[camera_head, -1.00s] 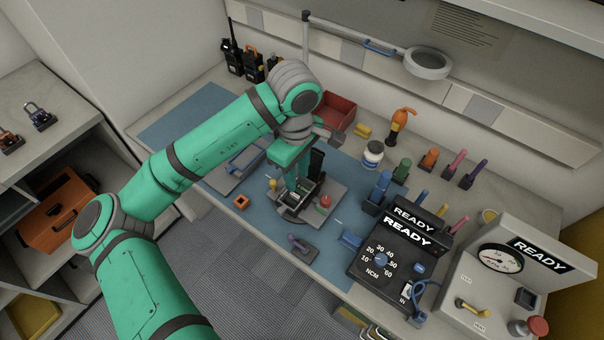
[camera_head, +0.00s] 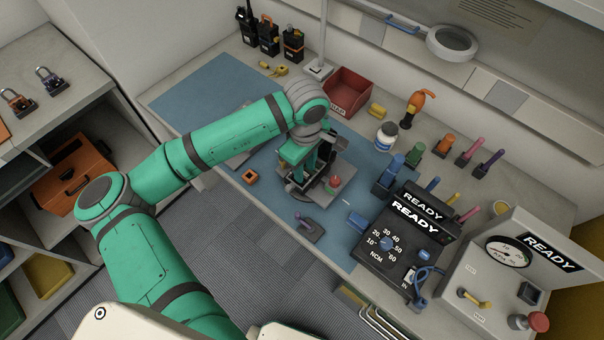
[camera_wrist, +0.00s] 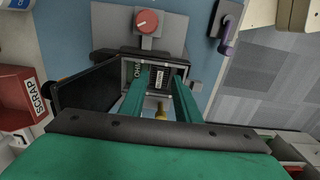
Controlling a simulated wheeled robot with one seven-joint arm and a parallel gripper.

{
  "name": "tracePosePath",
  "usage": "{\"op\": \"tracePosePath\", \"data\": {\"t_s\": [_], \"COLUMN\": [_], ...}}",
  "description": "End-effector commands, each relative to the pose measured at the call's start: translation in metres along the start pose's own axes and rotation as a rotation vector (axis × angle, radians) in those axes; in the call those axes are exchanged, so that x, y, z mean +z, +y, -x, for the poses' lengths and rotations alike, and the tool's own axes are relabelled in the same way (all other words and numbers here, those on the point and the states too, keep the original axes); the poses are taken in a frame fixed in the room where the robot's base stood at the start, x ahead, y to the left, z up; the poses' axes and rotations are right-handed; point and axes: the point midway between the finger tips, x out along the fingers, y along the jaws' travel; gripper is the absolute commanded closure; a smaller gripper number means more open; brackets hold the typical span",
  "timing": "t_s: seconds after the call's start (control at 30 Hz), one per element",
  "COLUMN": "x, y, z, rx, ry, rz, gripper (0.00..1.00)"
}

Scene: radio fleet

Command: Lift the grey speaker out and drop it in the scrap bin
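The scrap bin (camera_head: 350,92) is a red open box at the back of the bench; it shows at the left edge of the wrist view (camera_wrist: 22,98), lettered SCRAP. An opened radio housing sits in a grey fixture (camera_wrist: 110,28) with a red knob (camera_wrist: 147,21). Its black cover (camera_wrist: 88,92) stands open on the left in the wrist view. My gripper (camera_wrist: 160,74) points down into the housing, its two green fingers apart. A dark part with a white label and a yellowish piece show between them. I cannot make out the grey speaker; fingers and housing hide much of the inside.
A white jar (camera_head: 386,136), coloured tools and black READY tester (camera_head: 395,240) stand to the right.

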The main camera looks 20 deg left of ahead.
Motion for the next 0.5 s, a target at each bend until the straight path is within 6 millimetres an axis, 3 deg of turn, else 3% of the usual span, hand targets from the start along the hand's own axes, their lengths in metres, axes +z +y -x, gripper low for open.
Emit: {"op": "tracePosePath", "data": {"t_s": [0.13,0.37,0.5], "x": [0.0006,-0.0020,-0.0026], "y": [-0.0001,-0.0019,-0.0023], "z": [-0.0118,-0.0133,-0.0132], "rx": [-0.001,-0.001,-0.001], "ry": [-0.001,-0.001,-0.001], "rz": [-0.001,0.005,0.006], "gripper": [0.70,0.70,0.98]}}
